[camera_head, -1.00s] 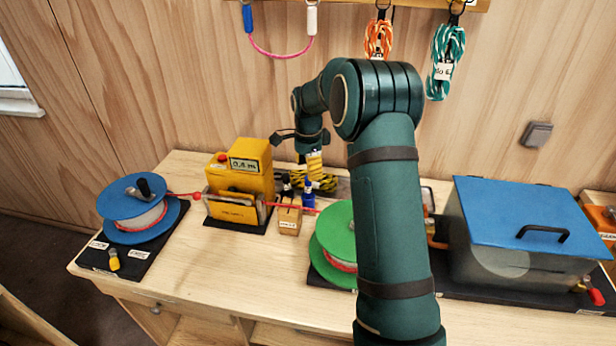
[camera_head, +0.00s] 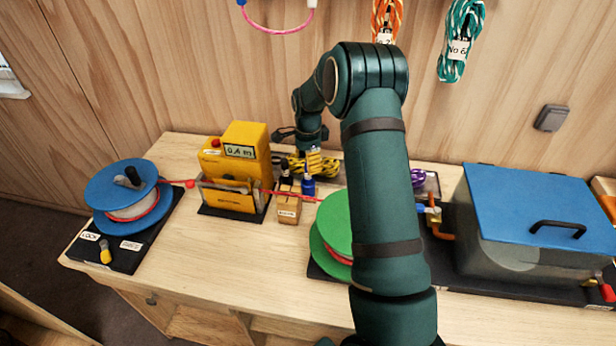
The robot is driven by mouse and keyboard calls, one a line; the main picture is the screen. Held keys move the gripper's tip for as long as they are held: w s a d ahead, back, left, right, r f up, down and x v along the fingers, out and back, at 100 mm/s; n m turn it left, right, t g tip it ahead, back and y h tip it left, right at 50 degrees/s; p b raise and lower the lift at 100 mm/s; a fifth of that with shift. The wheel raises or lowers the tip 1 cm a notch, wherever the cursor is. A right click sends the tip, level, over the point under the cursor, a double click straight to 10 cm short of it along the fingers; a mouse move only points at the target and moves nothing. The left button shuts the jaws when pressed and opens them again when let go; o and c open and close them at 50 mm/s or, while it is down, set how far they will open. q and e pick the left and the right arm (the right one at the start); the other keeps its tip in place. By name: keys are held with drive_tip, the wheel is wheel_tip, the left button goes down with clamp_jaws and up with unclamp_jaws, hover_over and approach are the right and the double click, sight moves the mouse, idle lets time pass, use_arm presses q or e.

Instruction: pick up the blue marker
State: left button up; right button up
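The blue marker (camera_head: 308,187) stands upright at a small wooden block (camera_head: 288,210) in the middle of the table, beside a dark marker (camera_head: 285,184). My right arm comes in from the bottom, right of centre, and reaches over the table. Its gripper (camera_head: 310,158) points down just above and behind the blue marker, apart from it in the picture. The fingers are small and blend with the yellow-black rope behind, so their opening is unclear. My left gripper is out of view.
A yellow meter box (camera_head: 238,160) stands left of the block. A red cord (camera_head: 265,191) runs from the blue reel (camera_head: 122,190) past the block to the green reel (camera_head: 333,222). A yellow-black rope (camera_head: 325,168) lies behind. A blue-lidded tank (camera_head: 525,205) fills the right side.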

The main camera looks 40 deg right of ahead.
sight(308, 175)
drive_tip(key=shift+f, duration=2.85)
clamp_jaws()
